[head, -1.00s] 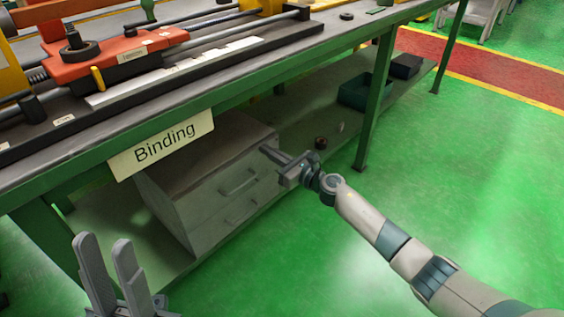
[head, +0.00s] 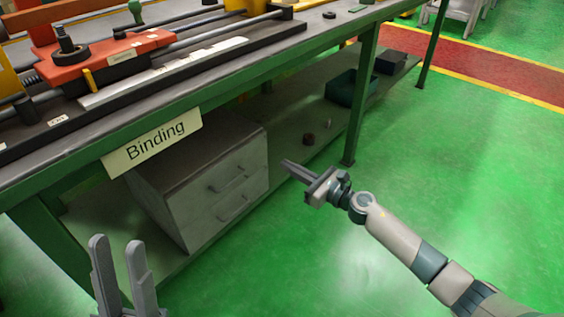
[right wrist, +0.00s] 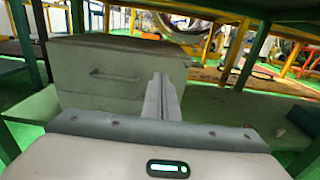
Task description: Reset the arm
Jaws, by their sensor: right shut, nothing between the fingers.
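My right gripper (head: 303,177) is in front of the bench, to the right of the grey drawer cabinet in the head view. Its fingers are together and hold nothing. In the right wrist view its closed fingers (right wrist: 161,97) point toward the grey drawer cabinet (right wrist: 115,72). My left gripper (head: 118,262) is at the lower left of the head view, fingers pointing up with a clear gap between them and nothing in it.
A green bench (head: 225,70) with a "Binding" sign (head: 152,143) carries a machine with an orange block (head: 100,60). The grey drawer cabinet (head: 215,180) stands on its lower shelf, with dark bins (head: 352,90) further back. Green floor (head: 460,150) on the right is clear.

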